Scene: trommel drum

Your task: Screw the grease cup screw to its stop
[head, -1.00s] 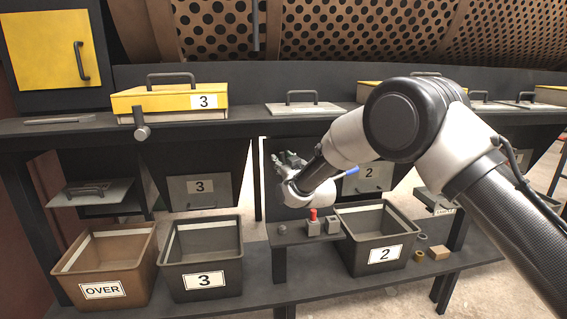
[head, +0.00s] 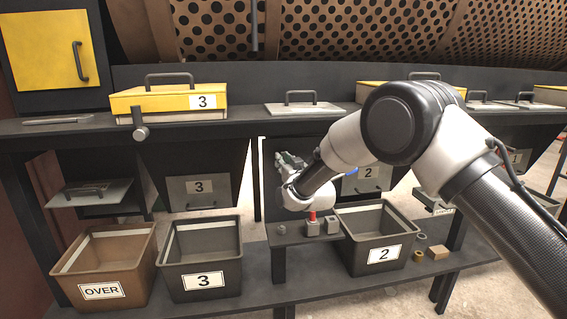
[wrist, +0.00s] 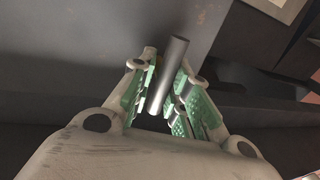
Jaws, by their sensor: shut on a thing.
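My gripper (head: 287,160) is in front of the dark panel under the bench, left of chute door 2. In the wrist view its green-padded fingers (wrist: 165,95) are on both sides of a smooth grey metal bar (wrist: 168,75) and shut on it. The bar stands tilted and its lower end is between the pads. It looks like the handle of the grease cup screw, but its base and thread are hidden. A blue piece (head: 352,172) shows just right of my wrist, mostly covered by my arm.
A small shelf below my wrist holds a red-topped part (head: 313,216) and small grey blocks (head: 332,225). Bin 2 (head: 374,255) stands to its right, bin 3 (head: 203,283) to its left. Chute door 2 (head: 366,180) is close to my arm.

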